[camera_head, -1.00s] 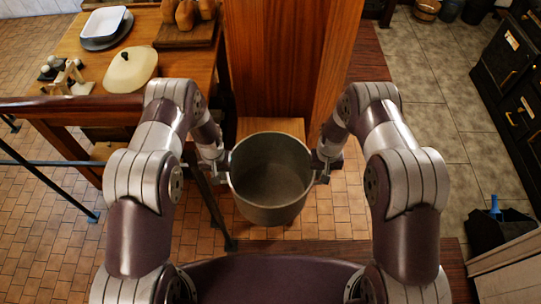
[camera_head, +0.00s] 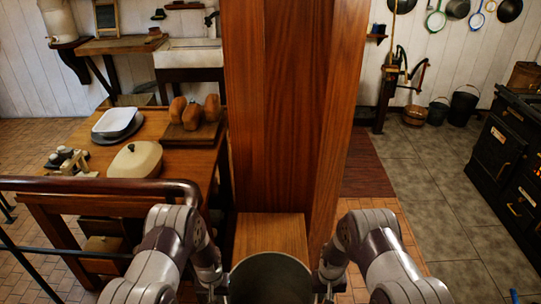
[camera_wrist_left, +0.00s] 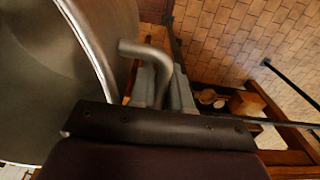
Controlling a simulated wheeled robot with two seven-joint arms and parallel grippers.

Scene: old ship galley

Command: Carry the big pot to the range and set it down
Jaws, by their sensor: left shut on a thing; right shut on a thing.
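The big pot (camera_head: 270,278), a grey metal vessel, shows at the bottom middle of the head view, its lower part cut off by the frame. My left gripper (camera_head: 217,288) is shut on its left side and my right gripper (camera_head: 326,285) on its right side. In the left wrist view the pot (camera_wrist_left: 70,60) fills the left, and its curved handle (camera_wrist_left: 150,52) runs down to my left gripper (camera_wrist_left: 155,125). The right handle is hidden. The range (camera_head: 500,155) is black and stands at the far right of the head view.
A wooden post (camera_head: 285,110) rises right in front of the pot, above a wooden block (camera_head: 270,236). A table (camera_head: 180,160) with bread and dishes stands left behind a rail (camera_head: 100,184). Tiled floor (camera_head: 425,180) lies clear between post and range. Buckets (camera_head: 463,106) stand at the back right.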

